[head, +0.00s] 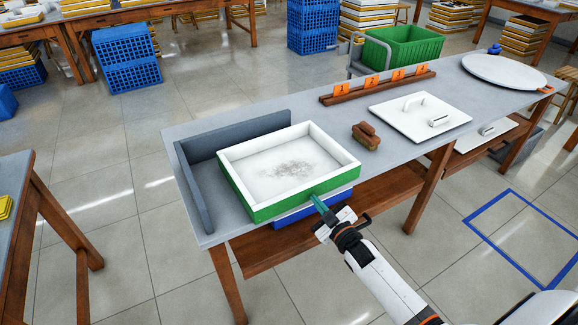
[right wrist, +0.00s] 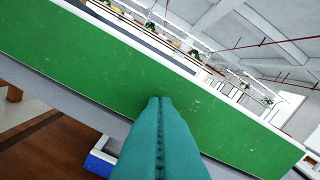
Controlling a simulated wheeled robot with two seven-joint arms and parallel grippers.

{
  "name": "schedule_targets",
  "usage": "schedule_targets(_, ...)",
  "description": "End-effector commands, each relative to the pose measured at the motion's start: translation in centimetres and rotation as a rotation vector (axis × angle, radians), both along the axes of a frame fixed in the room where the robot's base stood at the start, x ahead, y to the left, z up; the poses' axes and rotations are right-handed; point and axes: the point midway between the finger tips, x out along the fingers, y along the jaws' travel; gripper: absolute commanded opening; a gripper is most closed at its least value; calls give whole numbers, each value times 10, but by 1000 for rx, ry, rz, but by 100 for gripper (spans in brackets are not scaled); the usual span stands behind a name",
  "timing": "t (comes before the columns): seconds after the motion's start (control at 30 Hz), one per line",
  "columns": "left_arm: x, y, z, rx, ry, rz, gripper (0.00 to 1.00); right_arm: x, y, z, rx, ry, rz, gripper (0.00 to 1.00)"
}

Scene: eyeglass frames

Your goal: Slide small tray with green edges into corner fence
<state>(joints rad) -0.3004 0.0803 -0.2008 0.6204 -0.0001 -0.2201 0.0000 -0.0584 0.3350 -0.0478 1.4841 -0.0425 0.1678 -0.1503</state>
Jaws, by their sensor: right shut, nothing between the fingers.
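The small tray with green edges (head: 296,203) lies on the grey table's near part, with white inner walls and a dark smudge on its floor. The grey corner fence (head: 235,140) stands along the table's back and left side. A strip of tabletop shows between the tray and the fence's left wall; the back wall is close behind the tray. My right gripper (head: 318,201) is shut and empty, its teal fingertips at the tray's near green side. In the right wrist view the shut fingers (right wrist: 160,105) point at this green wall; contact cannot be told. My left gripper is out of view.
A brown brush (head: 366,138), a white lidded panel with handles (head: 418,112) and a wooden rack with orange tags (head: 377,88) are to the tray's right. A blue-sided tray (head: 300,215) shows below the table's near edge. A wooden shelf runs underneath.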

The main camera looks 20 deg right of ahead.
Motion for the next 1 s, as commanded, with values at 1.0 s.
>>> schedule_targets(1.0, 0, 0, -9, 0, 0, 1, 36, 22, 1, -1, -1, -1, -1, 0)
